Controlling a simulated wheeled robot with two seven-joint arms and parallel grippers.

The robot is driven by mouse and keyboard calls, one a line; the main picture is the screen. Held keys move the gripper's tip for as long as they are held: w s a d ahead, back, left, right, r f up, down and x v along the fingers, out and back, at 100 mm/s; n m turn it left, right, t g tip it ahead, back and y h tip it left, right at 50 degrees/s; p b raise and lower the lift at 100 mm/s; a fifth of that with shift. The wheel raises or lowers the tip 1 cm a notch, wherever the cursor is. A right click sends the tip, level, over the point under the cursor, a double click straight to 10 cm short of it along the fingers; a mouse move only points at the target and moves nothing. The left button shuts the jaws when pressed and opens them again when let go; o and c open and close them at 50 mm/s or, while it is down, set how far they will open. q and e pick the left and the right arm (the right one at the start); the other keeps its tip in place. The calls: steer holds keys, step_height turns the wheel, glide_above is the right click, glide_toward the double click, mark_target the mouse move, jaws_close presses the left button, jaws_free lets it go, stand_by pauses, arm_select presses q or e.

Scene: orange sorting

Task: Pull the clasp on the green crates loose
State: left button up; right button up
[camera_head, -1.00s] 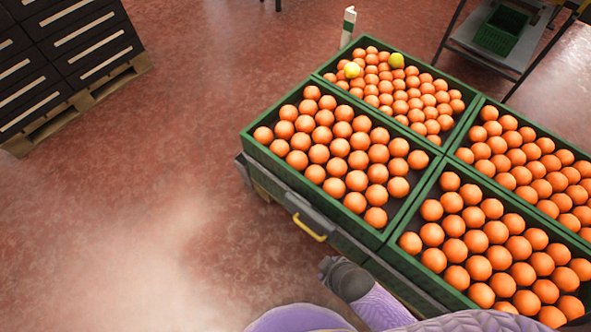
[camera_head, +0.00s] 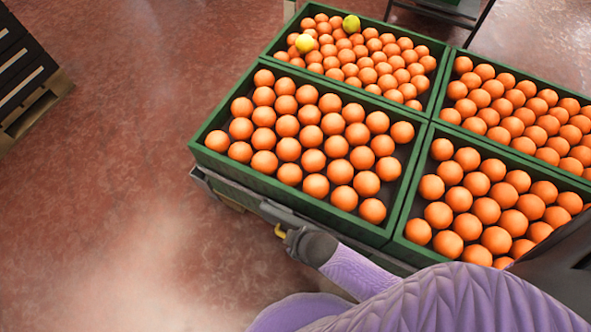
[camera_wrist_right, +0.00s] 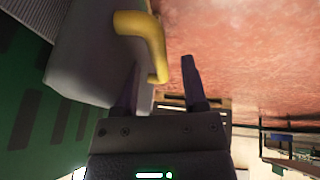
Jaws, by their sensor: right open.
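The yellow clasp (camera_wrist_right: 150,38) is a bent handle on a grey fitting (camera_wrist_right: 85,55) at the side of the green crates (camera_head: 290,200). In the head view only a small part of the clasp (camera_head: 279,230) shows, beside my right gripper (camera_head: 291,238), which hides the rest. In the right wrist view my right gripper (camera_wrist_right: 160,72) is open, and the free end of the clasp reaches down between its two fingers. The fingers do not look closed on it. My left gripper is in neither view.
The crates are full of oranges (camera_head: 313,160), with two yellow-green fruits (camera_head: 304,43) in the back one. Dark stacked crates on a pallet (camera_head: 30,100) stand at the far left. The red floor (camera_head: 120,200) between is clear.

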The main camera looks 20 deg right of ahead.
jaws_close()
stand_by(0.9)
stand_by(0.4)
